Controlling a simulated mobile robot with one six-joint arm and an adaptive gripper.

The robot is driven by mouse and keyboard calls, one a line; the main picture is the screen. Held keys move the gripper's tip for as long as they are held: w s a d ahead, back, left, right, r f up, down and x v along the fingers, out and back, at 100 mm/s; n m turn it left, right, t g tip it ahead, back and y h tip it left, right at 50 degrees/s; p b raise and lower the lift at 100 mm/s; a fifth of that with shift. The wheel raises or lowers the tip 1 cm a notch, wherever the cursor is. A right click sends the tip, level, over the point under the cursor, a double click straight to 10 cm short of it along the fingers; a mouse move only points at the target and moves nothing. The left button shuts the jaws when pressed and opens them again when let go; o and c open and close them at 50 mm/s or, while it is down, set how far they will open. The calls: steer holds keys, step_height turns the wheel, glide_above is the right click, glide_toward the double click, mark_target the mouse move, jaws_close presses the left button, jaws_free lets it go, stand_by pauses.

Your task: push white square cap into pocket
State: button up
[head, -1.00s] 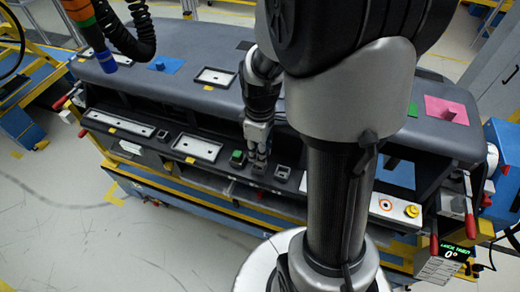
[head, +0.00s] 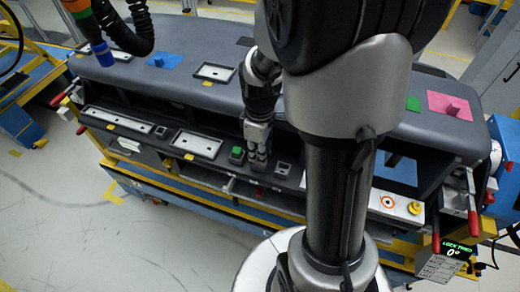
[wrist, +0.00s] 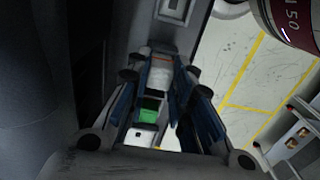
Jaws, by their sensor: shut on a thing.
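My gripper (head: 258,163) points down at the front ledge of the dashboard module, between a green square piece (head: 237,154) and a grey square socket (head: 282,168). In the wrist view its two fingers (wrist: 159,78) are closed around a white cap (wrist: 160,72), whose lower edge is hard to make out. The green piece (wrist: 150,114) shows below the cap in that view, and the grey socket (wrist: 173,9) shows above it. The pocket under the cap is hidden by the fingers, so I cannot tell how deep the cap sits.
White rectangular trays (head: 197,145) lie left along the ledge. The raised dashboard top (head: 190,95) stands behind my gripper and carries a blue plate (head: 164,61) and a pink plate (head: 449,105). An orange ring marker (head: 388,201) and a yellow knob (head: 415,208) are at right.

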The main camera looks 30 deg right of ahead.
steer(key=shift+f+b, duration=0.35)
steer(key=shift+f, duration=0.25)
steer(key=o, duration=0.8)
steer(key=shift+o, duration=0.2)
steer(key=shift+r, duration=0.1)
step_height(320, 180, up, 12)
steer(key=s+a+r+m+t+b, duration=0.1)
steer(key=s+a+r+m+t, duration=0.1)
steer(key=s+a, duration=0.3)
steer(key=s+a+r+m+t+b, duration=0.1)
steer(key=s+a+r+m+t, duration=0.1)
steer(key=s+a+m, duration=0.3)
steer(key=s, duration=0.3)
steer(key=shift+s+a+m+t, duration=0.2)
steer(key=shift+a+m+t, duration=0.1)
steer(key=shift+a, duration=0.1)
